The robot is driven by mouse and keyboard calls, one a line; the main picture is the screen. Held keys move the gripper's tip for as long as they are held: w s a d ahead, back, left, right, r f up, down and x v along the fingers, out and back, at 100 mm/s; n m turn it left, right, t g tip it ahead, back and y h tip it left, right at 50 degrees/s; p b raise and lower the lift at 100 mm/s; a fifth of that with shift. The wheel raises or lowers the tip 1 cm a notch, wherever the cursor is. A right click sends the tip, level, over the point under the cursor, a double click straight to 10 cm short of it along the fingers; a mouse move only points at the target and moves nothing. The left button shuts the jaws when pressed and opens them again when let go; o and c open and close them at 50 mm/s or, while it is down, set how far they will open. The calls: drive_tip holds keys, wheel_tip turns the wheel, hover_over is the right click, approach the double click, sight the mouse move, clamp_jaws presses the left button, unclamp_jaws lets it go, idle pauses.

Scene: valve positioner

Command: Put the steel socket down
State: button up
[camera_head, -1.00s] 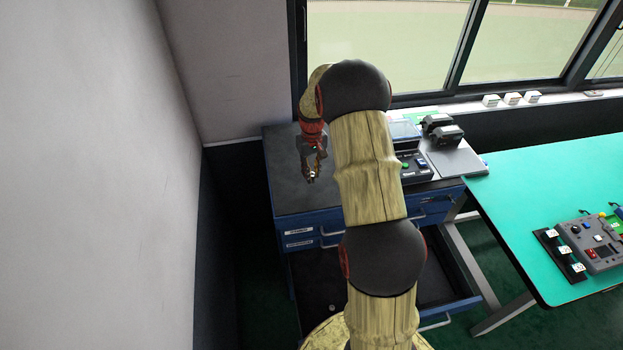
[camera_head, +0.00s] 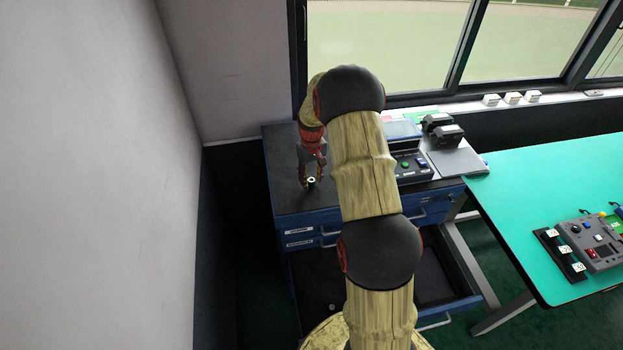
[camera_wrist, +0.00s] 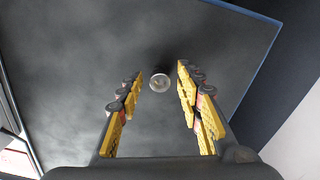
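The steel socket (camera_wrist: 160,83) is a small round metal ring in the wrist view, between the fingertips, with a visible gap on each side. It also shows in the head view (camera_head: 310,180) as a small bright ring, at the tips of my gripper. My gripper (camera_wrist: 159,85) is open, its yellow-padded fingers apart on either side of the socket. In the head view my gripper (camera_head: 311,181) is low over the dark top of the blue drawer cabinet (camera_head: 283,187). The socket appears to stand upright on that top; exact contact is hard to see.
A lower drawer (camera_head: 440,285) is pulled out. A green table (camera_head: 540,190) is at right. The wall is close on the left.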

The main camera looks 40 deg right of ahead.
sight(311, 180)
drive_tip(key=s+a+r+t, duration=0.1)
drive_tip(key=a+r, duration=0.3)
drive_tip(key=r, duration=0.7)
drive_tip(key=s+a+r, duration=0.1)
drive_tip(key=a+r, duration=0.2)
drive_tip(key=r, duration=0.7)
drive_tip(key=s+a+r+n+t, duration=0.1)
drive_tip(key=s+a+r+t, duration=0.1)
drive_tip(key=s+a+r, duration=0.8)
drive_tip(key=s+a+t, duration=0.1)
drive_tip(key=s+a, duration=0.5)
drive_tip(key=s, duration=0.3)
drive_tip(key=s+a+r+n+t, duration=0.1)
drive_tip(key=s+a, duration=0.4)
drive_tip(key=s, duration=0.4)
drive_tip(key=shift+a+r+t, duration=0.15)
drive_tip(key=shift+a+t, duration=0.15)
drive_tip(key=shift+a, duration=0.1)
